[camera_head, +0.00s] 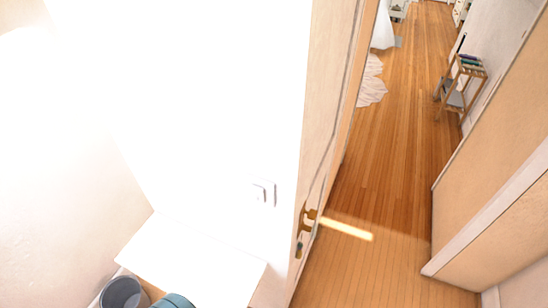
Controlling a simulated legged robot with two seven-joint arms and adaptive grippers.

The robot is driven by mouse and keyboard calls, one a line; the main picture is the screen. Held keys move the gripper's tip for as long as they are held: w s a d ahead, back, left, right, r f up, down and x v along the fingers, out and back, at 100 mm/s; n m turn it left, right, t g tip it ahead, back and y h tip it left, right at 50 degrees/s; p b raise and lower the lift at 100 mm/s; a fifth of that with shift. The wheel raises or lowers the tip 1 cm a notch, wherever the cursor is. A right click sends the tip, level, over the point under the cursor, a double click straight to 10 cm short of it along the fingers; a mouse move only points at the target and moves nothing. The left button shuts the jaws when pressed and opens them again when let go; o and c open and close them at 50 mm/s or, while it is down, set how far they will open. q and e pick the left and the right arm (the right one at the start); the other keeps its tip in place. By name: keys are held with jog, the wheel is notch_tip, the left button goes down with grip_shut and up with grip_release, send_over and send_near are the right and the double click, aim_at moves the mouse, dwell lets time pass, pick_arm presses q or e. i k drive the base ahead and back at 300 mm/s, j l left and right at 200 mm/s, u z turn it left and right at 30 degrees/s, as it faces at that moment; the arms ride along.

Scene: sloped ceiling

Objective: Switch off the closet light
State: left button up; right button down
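A white light switch (264,193) is on the bright white wall, left of the door frame and above a white surface. It is a pale square plate with a smaller raised part; whether it is pressed on or off I cannot tell. The wall around it is brightly lit and washed out. Neither of my grippers shows in the head view.

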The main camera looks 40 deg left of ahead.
aim_at(258, 193)
jog(key=u, duration=1.3)
